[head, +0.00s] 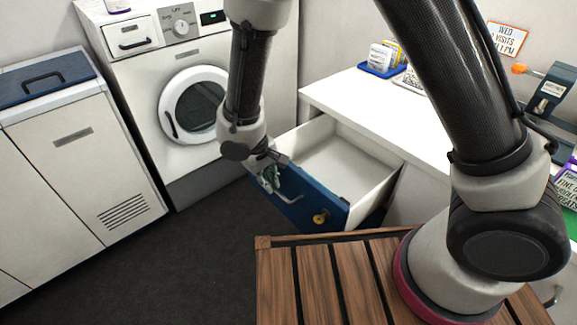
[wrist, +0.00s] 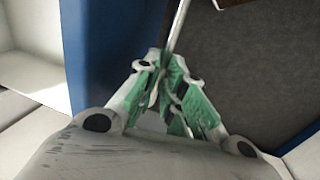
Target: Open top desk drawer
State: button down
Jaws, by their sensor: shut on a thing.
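The top desk drawer (head: 342,160) is pulled well out from under the white desk top (head: 425,122). Its blue front (head: 335,212) faces the floor area and carries a thin metal handle (head: 291,200) and a yellow round piece (head: 320,217). The visible inside of the drawer is white and looks empty. My gripper (head: 270,178), with green finger pads, is at the left part of the handle. In the wrist view my gripper (wrist: 172,88) is shut on the pale handle bar (wrist: 179,25), beside the blue drawer front (wrist: 88,50). The exact contact is partly hidden by the fingers.
A washer-like machine (head: 145,75) with a round door stands behind, left of the desk. A white cabinet (head: 85,150) is at far left. My slatted wooden deck (head: 335,270) is in front. Dark floor (head: 190,250) is clear left of the drawer.

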jog(key=s+a, duration=0.4)
jog(key=a, duration=0.1)
jog(key=shift+a, duration=0.25)
jog(key=c, duration=1.8)
grip_release()
jog(key=r, duration=0.4)
jog(key=s+a+r, duration=0.1)
jog(key=r, duration=0.3)
jog(key=a+r, duration=0.1)
jog(key=r, duration=0.2)
jog(key=shift+s+r, duration=0.15)
jog(key=shift+r, duration=0.25)
